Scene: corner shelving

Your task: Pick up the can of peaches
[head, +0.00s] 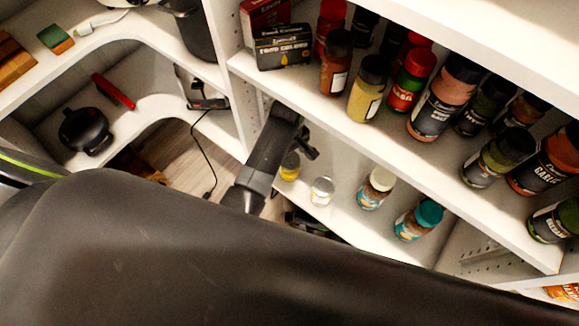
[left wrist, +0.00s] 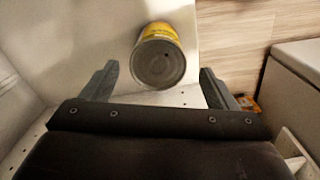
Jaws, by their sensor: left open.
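A yellow-labelled can (left wrist: 160,60) with a bare metal end facing the camera shows in the left wrist view, which I take for the can of peaches. Its label text is not readable. In the head view a small yellow can (head: 290,172) stands on the lower shelf beside the gripper, partly hidden. My left gripper (left wrist: 157,72) is open, with one finger to each side of the can in the picture and nothing held. In the head view my left gripper (head: 303,146) is at the lower shelf's left end. My right gripper is not in view.
On the lower shelf (head: 342,222) stand a silver-lidded jar (head: 322,191), a white-lidded jar (head: 375,189) and a teal-lidded jar (head: 418,220). The upper shelf holds several spice jars (head: 436,100) and a dark box (head: 283,46). A side panel borders the gripper on the left.

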